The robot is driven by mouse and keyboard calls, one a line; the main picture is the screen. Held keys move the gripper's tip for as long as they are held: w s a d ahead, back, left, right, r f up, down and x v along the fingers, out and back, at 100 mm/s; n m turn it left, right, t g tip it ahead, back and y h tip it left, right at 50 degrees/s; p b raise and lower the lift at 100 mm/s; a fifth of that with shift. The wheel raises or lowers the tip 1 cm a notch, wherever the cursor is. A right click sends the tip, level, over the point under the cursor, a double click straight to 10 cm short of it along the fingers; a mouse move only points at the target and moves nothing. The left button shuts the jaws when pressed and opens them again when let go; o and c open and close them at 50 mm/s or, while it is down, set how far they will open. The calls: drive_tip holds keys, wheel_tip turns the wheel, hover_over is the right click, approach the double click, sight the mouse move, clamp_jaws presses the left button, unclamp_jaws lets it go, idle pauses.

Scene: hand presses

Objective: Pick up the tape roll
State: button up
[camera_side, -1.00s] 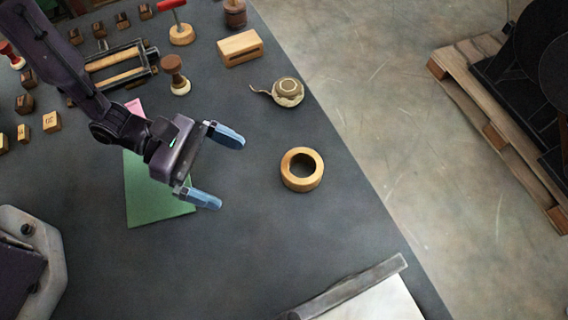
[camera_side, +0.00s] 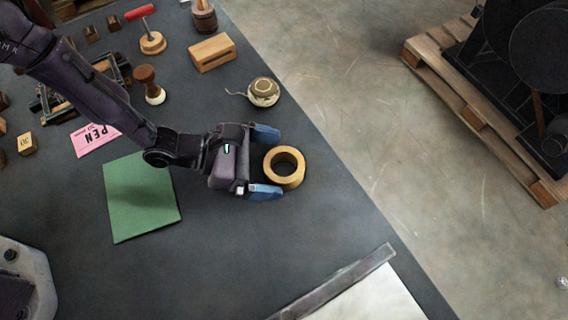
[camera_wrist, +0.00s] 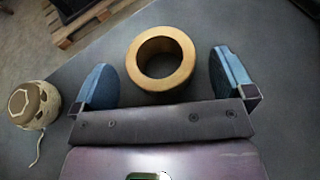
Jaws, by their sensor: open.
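The tape roll (camera_side: 295,157) is a tan ring lying flat on the dark table, near its right edge. My gripper (camera_side: 265,161) is open and low over the table, just left of the roll in the side view, its blue fingers pointing toward it. In the wrist view the tape roll (camera_wrist: 161,85) lies ahead of the palm, and the fingers of my gripper (camera_wrist: 163,78) stand on either side with gaps to it. The near part of the roll reaches between the fingers. Nothing is held.
A ball of twine (camera_side: 263,92) sits above my gripper in the side view; it is left of the fingers in the wrist view (camera_wrist: 35,105). A green sheet (camera_side: 140,197) lies left. A wooden block (camera_side: 212,52) and stamp (camera_side: 149,84) stand farther up. Table below the roll is clear.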

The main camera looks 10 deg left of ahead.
sight(284, 168)
drive_tip(key=shift+x, duration=1.45)
drive_tip(key=shift+c, duration=0.5)
drive_tip(key=c, duration=0.8)
drive_tip(key=shift+r, duration=0.1)
